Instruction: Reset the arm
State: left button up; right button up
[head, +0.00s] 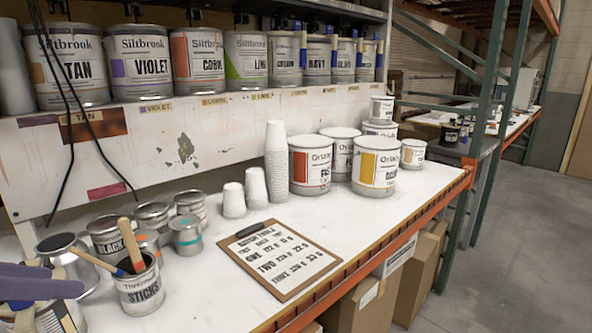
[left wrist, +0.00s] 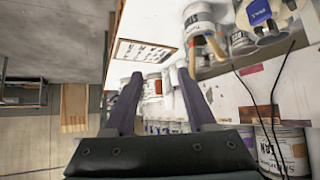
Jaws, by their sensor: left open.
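My left gripper (head: 42,284) comes in at the lower left edge of the head view, where a purple finger shows over the bench's near left corner, close to the sticks can. In the left wrist view its two purple fingers (left wrist: 159,80) stand apart with nothing held between them. Most of the left arm is outside the head view. My right gripper is in neither view.
A can labelled STICKS (head: 141,289) holds wooden sticks near my left gripper. Small cans, including BLACK (head: 106,238), stand behind it. A clipboard (head: 279,259) lies mid-bench. Paper cups (head: 277,165) and Orlate cans (head: 376,166) stand farther back. Siltbrook cans (head: 122,65) line the shelf.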

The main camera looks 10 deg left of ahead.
pick_arm(q)
jog(key=s+d+r+g+p, duration=0.2)
jog(key=s+r+p, duration=0.3)
jog(key=r+p, duration=0.3)
jog(key=s+d+r+g+y+p, duration=0.1)
jog(key=s+d+r+g+p, duration=0.1)
jog(key=s+d+r+p, duration=0.3)
jog(key=s+d+r+g+p, duration=0.1)
jog(key=s+d+r+p, duration=0.2)
jog(key=s+r+p, duration=0.3)
notch_tip(320, 180, up, 6)
jog(key=p, duration=1.1)
jog(key=shift+s+d+f+g+y, duration=0.25)
jog(key=shift+d+g+y, duration=0.05)
jog(key=shift+d+g, duration=0.1)
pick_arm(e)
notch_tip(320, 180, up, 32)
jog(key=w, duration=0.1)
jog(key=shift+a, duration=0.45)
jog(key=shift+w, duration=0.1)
